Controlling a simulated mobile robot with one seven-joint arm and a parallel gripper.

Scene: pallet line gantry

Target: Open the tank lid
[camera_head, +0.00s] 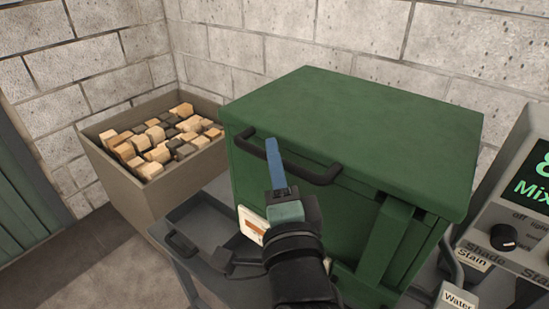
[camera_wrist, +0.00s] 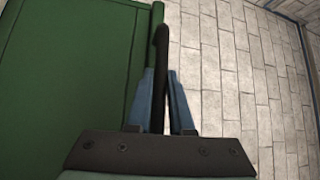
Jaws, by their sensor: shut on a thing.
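The green tank (camera_head: 340,215) stands right of centre in the head view. Its flat green lid (camera_head: 355,120) lies level on top and looks closed. A dark bar handle (camera_head: 320,174) runs along the lid's front edge. My gripper (camera_head: 272,150) is at the left part of this handle, with its blue fingers pointing up. In the wrist view, my gripper (camera_wrist: 162,72) has the dark handle (camera_wrist: 161,42) between its two blue fingers. Green tank surface fills the left of that view. The exact contact on the far finger is hidden in the head view.
A bin (camera_head: 186,184) of wooden blocks stands left of the tank. A low grey tray (camera_head: 195,222) with a handle sits in front. A control panel (camera_head: 512,215) with a knob is at the right. A block wall (camera_head: 270,35) is behind.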

